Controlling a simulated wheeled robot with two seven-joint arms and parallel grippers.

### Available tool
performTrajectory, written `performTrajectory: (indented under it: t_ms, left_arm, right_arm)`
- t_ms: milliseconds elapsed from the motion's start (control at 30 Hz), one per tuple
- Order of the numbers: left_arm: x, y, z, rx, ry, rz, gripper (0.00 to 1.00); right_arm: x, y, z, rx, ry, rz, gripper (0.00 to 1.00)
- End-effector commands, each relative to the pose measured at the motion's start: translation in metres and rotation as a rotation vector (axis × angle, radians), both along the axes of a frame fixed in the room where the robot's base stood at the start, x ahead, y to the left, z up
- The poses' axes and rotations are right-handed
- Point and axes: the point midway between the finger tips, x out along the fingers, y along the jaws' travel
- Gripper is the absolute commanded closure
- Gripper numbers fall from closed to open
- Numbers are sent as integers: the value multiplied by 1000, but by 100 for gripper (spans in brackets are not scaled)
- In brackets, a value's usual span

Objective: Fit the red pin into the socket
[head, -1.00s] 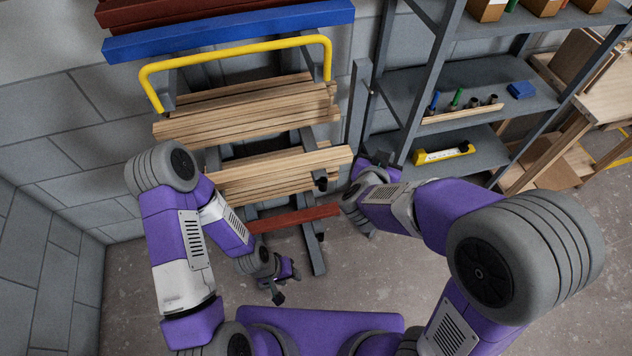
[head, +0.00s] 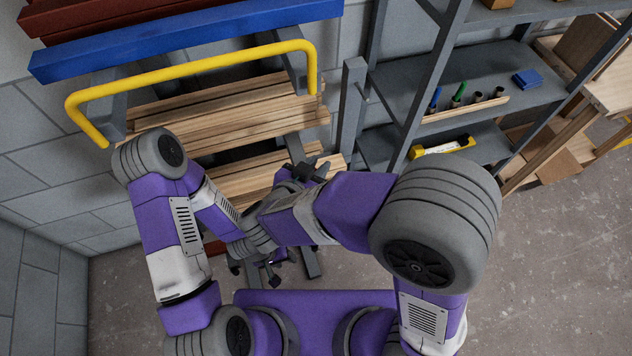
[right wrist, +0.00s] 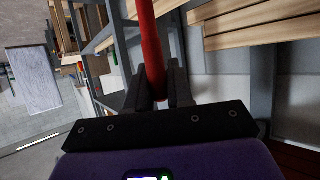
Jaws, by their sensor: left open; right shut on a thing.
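The red pin (right wrist: 152,45) is a long red rod in the right wrist view. It is between the fingers of my right gripper (right wrist: 158,88), which is shut on it, and runs up out of the top of that view. In the head view my right gripper (head: 305,172) is in front of the lower boards of the rack; the pin cannot be made out there. My left gripper (head: 254,273) is open and empty, lower down near the rack's foot, partly hidden by my arms. I cannot make out the socket in either view.
A rack with a yellow hoop (head: 190,78) holds wooden battens (head: 225,122). A blue batten (head: 185,38) lies above them. A grey shelf (head: 490,70) stands to the right with a blue box (head: 527,79) and a yellow level (head: 442,148). The floor (head: 550,260) at right is clear.

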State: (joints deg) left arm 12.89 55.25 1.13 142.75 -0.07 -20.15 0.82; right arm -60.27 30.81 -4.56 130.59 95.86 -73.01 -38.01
Motion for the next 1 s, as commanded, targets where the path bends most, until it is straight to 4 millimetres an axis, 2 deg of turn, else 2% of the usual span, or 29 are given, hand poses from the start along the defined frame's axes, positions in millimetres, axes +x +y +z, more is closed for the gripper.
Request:
performTrajectory:
  t_ms: [33,233,400,600,633,800,1000]
  left_arm:
    - [0,0,-5,0,0,0,57]
    - [0,0,-10,0,-1,0,57]
    - [0,0,-21,0,-1,0,57]
    - [0,0,-20,0,-1,0,57]
    - [0,0,-20,0,-1,0,57]
    - [0,0,-20,0,-1,0,57]
    - [0,0,-20,0,-1,0,57]
  right_arm:
    - [0,0,-8,-1,0,0,100]
    - [0,0,-23,-1,-1,-1,100]
    - [0,0,-47,-1,0,0,100]
    - [1,0,-47,2,-3,0,100]
    - [1,0,-47,2,-3,-1,77]
    - [1,0,-47,2,-2,-1,53]
    - [1,0,-47,1,-2,-1,53]
